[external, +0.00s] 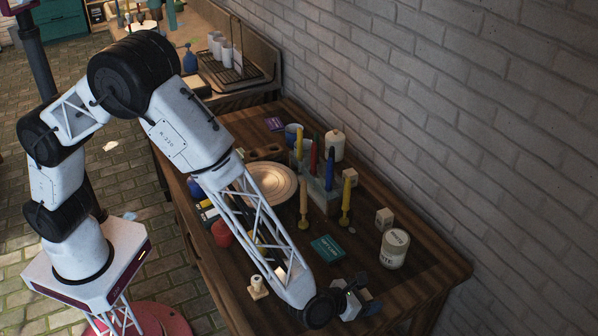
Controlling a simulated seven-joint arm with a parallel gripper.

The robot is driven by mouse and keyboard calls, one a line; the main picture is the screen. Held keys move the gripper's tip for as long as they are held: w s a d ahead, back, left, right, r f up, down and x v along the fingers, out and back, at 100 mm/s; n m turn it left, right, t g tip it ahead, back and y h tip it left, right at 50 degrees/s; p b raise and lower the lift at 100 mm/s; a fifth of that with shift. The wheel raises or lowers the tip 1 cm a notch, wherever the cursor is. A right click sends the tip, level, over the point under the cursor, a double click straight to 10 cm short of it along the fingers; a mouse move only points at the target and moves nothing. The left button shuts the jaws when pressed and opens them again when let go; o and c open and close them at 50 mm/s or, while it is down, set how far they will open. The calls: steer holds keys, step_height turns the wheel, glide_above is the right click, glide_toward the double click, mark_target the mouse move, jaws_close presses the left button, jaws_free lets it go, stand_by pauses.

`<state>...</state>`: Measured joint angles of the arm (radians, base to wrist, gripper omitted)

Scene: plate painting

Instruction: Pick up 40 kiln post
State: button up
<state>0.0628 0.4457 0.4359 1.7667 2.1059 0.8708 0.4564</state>
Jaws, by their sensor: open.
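My gripper (356,294) is open at the front right of the wooden table (433,268), with its fingers pointing right; nothing shows between them. Several small cream pieces could be kiln posts, but no number 40 is legible on any. One cream block (384,218) stands right of centre, behind my gripper and beside a cream tin. Another cream block (350,177) is farther back near the wall. A short cream piece on a base (258,287) stands left of my forearm, near the table's front edge.
The cream lidded tin (394,249) stands close behind my gripper. A teal box (328,249) lies left of it. Tall coloured candles (329,170) stand mid-table, beside a plate (270,182). A red cup (222,233) is left of my forearm. The right table corner is clear.

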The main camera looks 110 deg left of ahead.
mark_target(366, 294)
stand_by(0.3)
steer(key=c, duration=1.1)
steer(key=shift+o, duration=0.2)
steer(key=shift+r, duration=0.2)
steer(key=shift+r, duration=4.85)
